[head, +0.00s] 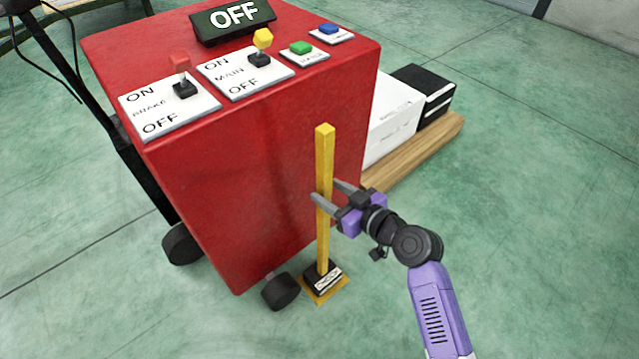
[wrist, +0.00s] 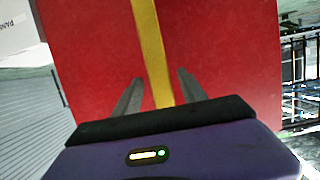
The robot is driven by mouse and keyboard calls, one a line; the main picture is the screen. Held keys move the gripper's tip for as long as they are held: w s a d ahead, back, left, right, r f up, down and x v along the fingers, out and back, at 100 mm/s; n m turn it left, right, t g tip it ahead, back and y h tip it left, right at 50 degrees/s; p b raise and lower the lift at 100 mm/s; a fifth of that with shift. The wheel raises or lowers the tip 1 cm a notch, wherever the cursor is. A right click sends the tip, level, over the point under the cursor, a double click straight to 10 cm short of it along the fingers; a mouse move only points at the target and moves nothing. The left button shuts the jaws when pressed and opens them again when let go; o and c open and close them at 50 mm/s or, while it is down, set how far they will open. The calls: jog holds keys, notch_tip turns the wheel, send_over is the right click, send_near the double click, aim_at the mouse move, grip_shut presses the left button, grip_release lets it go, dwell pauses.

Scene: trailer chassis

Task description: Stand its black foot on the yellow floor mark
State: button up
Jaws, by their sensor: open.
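A yellow post (head: 324,190) stands upright in front of the red control box. Its black foot (head: 322,279) rests on the yellow floor mark (head: 325,295), whose edges show around the foot. My gripper (head: 325,192) is open, with one finger on each side of the post about midway up. In the wrist view the post (wrist: 152,50) runs between my two fingers (wrist: 157,92), with gaps on both sides. The underside of the foot is hidden.
The red box (head: 230,190) on black wheels (head: 281,291) stands close behind the post and carries levers, buttons and an OFF display (head: 232,18). White (head: 392,120) and black boxes (head: 425,88) sit on a wooden pallet (head: 425,155) at right. The green floor at right is clear.

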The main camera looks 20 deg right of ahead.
jog(key=v, duration=0.7)
jog(key=shift+p, duration=0.4)
jog(key=s+f+m+h, duration=0.2)
jog(key=s, duration=0.8)
jog(key=s+f+m+h, duration=0.1)
jog(key=s+f+h, duration=0.15)
jog(key=s, duration=0.75)
jog(key=s+a+r+t, duration=0.1)
jog(key=s+a+r, duration=0.2)
jog(key=s+r, duration=0.9)
jog(key=shift+s+a+m, duration=0.15)
jog(key=shift+s+m, duration=0.15)
jog(key=shift+s, duration=0.65)
